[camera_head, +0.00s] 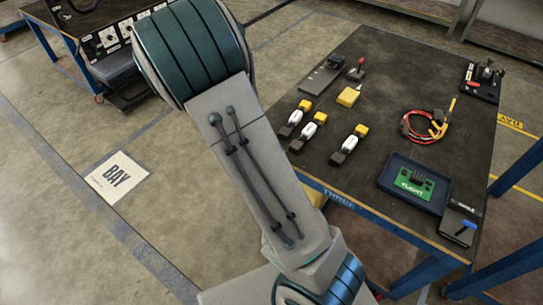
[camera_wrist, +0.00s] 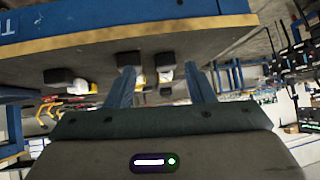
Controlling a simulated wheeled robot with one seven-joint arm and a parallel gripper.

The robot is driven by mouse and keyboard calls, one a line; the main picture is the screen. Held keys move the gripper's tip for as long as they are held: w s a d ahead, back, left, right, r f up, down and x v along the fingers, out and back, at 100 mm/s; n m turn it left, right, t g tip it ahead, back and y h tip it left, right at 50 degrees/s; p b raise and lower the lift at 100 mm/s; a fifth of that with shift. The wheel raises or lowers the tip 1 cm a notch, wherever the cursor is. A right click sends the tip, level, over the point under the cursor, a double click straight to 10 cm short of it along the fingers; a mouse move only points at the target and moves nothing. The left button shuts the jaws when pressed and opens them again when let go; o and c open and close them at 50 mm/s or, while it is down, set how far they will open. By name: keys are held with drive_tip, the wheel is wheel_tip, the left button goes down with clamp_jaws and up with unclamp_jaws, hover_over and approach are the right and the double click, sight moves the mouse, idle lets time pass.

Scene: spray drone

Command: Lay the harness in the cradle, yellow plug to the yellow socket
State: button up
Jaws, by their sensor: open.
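A looped red and yellow cable bundle (camera_head: 425,126), which looks like the harness, lies on the right half of the dark table top. Three small pieces, each yellow, white and black, lie near the table's left edge: one (camera_head: 295,118), a second (camera_head: 308,131) and a third (camera_head: 349,145). I cannot tell which thing is the cradle or the yellow socket. In the wrist view my gripper (camera_wrist: 160,70) is open, its two blue fingers apart with nothing held. Dark pieces with white and yellow parts show beyond the fingers. The gripper does not show in the head view.
A blue tray (camera_head: 394,190) holding a green board (camera_head: 415,184) sits at the table's near right. A yellow block (camera_head: 348,97) lies behind the small pieces. Dark fixtures with levers (camera_head: 482,79) stand at the far right corner. The table's middle is fairly clear.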

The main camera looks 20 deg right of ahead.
drive_tip(key=s+a+r+n+g+y, duration=0.1)
drive_tip(key=s+a+r+n+y, duration=0.1)
drive_tip(key=a+r+n+y, duration=0.3)
drive_tip(key=s+a+r+n+y, duration=0.1)
drive_tip(key=s+a+r+y, duration=0.1)
drive_tip(key=a+r+y, duration=0.3)
drive_tip(key=s+d+r+n+g+h, duration=0.1)
drive_tip(key=s+r+n, duration=0.4)
drive_tip(key=s, duration=0.8)
wheel_tip(320, 180, up, 2)
drive_tip(key=g+h, duration=0.1)
drive_tip(key=g, duration=0.1)
drive_tip(key=shift+g+h, duration=0.4)
